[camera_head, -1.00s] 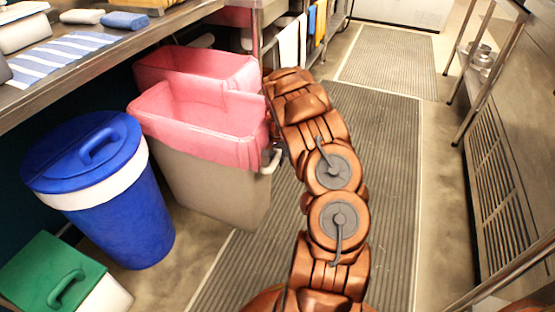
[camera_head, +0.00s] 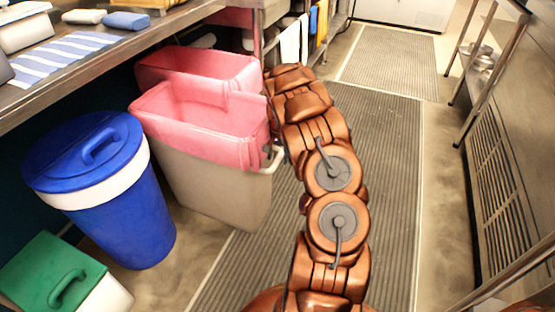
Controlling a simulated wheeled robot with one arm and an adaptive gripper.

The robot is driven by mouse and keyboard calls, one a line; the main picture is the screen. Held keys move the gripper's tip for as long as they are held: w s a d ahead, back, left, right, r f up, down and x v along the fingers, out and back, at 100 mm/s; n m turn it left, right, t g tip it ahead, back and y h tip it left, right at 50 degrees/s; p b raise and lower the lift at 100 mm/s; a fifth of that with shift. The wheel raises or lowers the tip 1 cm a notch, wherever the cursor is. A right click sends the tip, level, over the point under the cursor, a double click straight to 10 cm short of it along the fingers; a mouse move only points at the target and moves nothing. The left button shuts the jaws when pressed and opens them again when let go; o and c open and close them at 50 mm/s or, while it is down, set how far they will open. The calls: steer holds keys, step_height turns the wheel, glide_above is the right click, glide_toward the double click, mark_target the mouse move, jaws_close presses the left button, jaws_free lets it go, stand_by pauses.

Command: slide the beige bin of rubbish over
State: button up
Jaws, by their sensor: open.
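The beige bin (camera_head: 205,185) stands on the floor left of my arm. A pink liner (camera_head: 195,125) covers its rim and upper part. A pale handle (camera_head: 275,160) sticks out at its right side, close to my arm. My copper arm reaches forward along the bin's right side and bends down at its far end. My gripper is hidden behind the arm links, so I cannot tell whether it touches the bin or the handle. The contents of the bin do not show clearly.
Another pink-lined bin (camera_head: 200,68) stands behind, under the steel counter (camera_head: 60,105). A blue lidded bin (camera_head: 115,205) and a green-lidded bin (camera_head: 50,275) stand at left. The ribbed floor mat (camera_head: 390,190) is clear right of my arm. A steel rack (camera_head: 470,60) stands at right.

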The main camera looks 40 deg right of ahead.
step_height(320, 180, up, 10)
steer(key=shift+s+r, duration=0.15)
stand_by(0.7)
steer(key=s+a+r+n+p, duration=0.2)
steer(key=s+a+r+p, duration=0.2)
steer(key=a+r+p, duration=0.45)
steer(key=s+a+r+n+g+p, duration=0.15)
steer(key=s+a+r+p, duration=0.35)
steer(key=r, duration=0.7)
steer(key=s+a+r+n+p, duration=0.2)
steer(key=s+a+r+p, duration=0.1)
steer(key=a+r, duration=0.65)
steer(key=s+a+r+n+p, duration=0.4)
steer(key=s+a+r+p, duration=0.3)
steer(key=s, duration=0.4)
steer(key=s+a+r+n+p, duration=0.3)
steer(key=s+a+r+p, duration=0.4)
steer(key=s, duration=0.5)
steer(key=shift+a+r+n+g+p, duration=0.4)
steer(key=shift+a+r, duration=0.15)
steer(key=shift+r, duration=0.1)
